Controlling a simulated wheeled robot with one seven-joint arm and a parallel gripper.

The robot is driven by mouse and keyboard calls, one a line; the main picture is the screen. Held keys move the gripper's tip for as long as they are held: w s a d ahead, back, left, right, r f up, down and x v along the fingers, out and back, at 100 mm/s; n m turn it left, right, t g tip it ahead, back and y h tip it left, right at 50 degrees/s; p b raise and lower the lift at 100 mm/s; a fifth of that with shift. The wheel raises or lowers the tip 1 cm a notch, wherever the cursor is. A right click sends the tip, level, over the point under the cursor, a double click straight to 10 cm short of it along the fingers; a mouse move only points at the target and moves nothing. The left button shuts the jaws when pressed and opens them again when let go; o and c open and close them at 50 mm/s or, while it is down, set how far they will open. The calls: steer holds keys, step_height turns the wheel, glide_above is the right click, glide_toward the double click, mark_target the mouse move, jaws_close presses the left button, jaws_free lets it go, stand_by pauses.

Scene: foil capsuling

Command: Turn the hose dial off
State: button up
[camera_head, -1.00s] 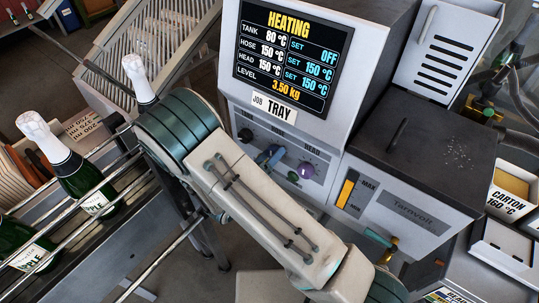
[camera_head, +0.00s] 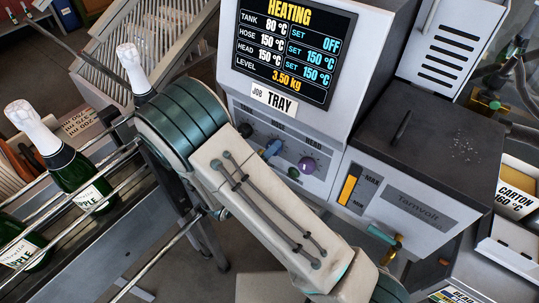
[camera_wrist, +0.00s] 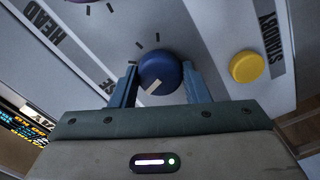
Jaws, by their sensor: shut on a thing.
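The blue hose dial (camera_wrist: 158,68) sits on the grey panel in the wrist view, with a white pointer mark facing down-left in the picture. My gripper (camera_wrist: 158,78) has its two blue fingers on either side of the dial and is shut on it. In the head view the dial and fingertips show as a small blue patch, partly hidden behind my arm, so the pointer cannot be read there. The screen (camera_head: 289,50) reads HEATING, with tank set OFF, hose set 150 °C and head set 150 °C.
A yellow button (camera_wrist: 246,67) is close to my fingers. Green bottles (camera_head: 78,180) stand behind rails at the left.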

steer(key=shift+n+b, duration=0.55)
steer(key=shift+n, duration=9.85)
steer(key=o, duration=1)
steer(key=b+v, duration=0.2)
steer(key=v, duration=1.2)
steer(key=shift+w+b, duration=0.1)
steer(key=shift+b, duration=0.3)
